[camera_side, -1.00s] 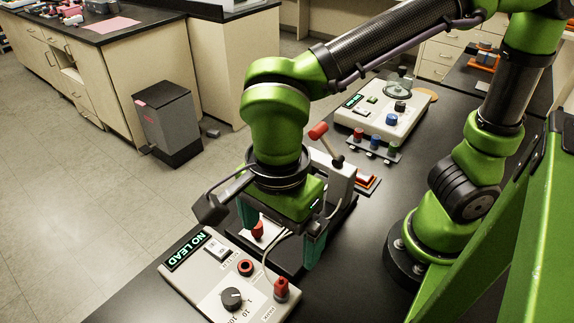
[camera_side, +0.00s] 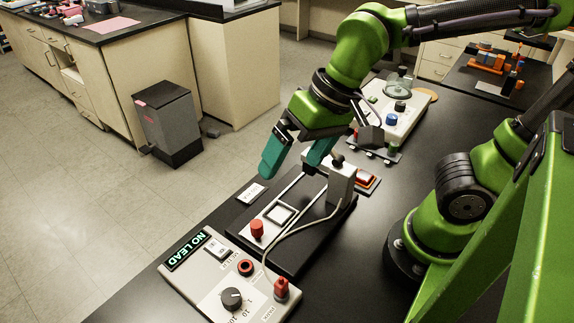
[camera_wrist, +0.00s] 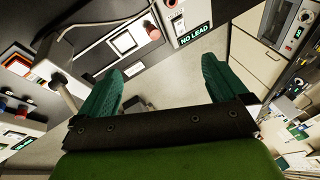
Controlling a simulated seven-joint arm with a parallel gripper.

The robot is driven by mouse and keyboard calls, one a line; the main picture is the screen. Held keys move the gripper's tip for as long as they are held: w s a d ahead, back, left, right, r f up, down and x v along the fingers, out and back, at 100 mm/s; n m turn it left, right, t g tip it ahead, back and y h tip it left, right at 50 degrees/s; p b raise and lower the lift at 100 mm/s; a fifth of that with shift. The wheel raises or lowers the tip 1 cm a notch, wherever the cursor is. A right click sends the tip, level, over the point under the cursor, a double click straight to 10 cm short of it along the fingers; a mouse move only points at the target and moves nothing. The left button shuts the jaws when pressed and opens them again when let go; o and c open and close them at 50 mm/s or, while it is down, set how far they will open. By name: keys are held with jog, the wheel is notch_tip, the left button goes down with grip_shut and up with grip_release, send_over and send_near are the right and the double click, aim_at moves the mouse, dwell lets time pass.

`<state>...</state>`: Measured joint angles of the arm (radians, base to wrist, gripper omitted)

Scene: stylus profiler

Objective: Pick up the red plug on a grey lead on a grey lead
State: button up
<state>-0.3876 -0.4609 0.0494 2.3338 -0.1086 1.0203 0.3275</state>
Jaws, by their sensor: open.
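The red plug (camera_side: 281,289) stands upright on the front right corner of the grey box with the "NO LEAD" display (camera_side: 186,250). A grey lead (camera_side: 300,232) runs from it to the grey upright of the instrument behind. My gripper (camera_side: 291,166) is open and empty, tilted, above the far end of the instrument and well away from the plug. In the wrist view my teal fingers (camera_wrist: 165,68) are spread, with floor between them. The display (camera_wrist: 196,34) and part of the lead (camera_wrist: 82,24) show there; I cannot make out the plug in that view.
The box carries a red-ringed socket (camera_side: 246,267) and a black dial (camera_side: 232,298). A second pale device (camera_side: 407,122) stands farther back.

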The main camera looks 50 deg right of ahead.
jog(key=d+t, duration=0.1)
jog(key=d, duration=0.2)
jog(key=d+r+t, duration=0.1)
jog(key=d, duration=0.2)
jog(key=d+m+t, duration=0.1)
jog(key=d, duration=0.3)
jog(key=shift+w+r+h, duration=0.1)
jog(key=shift+r+h, duration=0.2)
jog(key=shift+h, duration=0.1)
jog(key=shift+c, duration=0.6)
jog(key=shift+d+r+t, duration=0.1)
jog(key=shift+d+t, duration=0.1)
jog(key=shift+t, duration=0.2)
jog(key=shift+c, duration=1.1)
jog(key=c, duration=0.5)
jog(key=shift+c, duration=0.2)
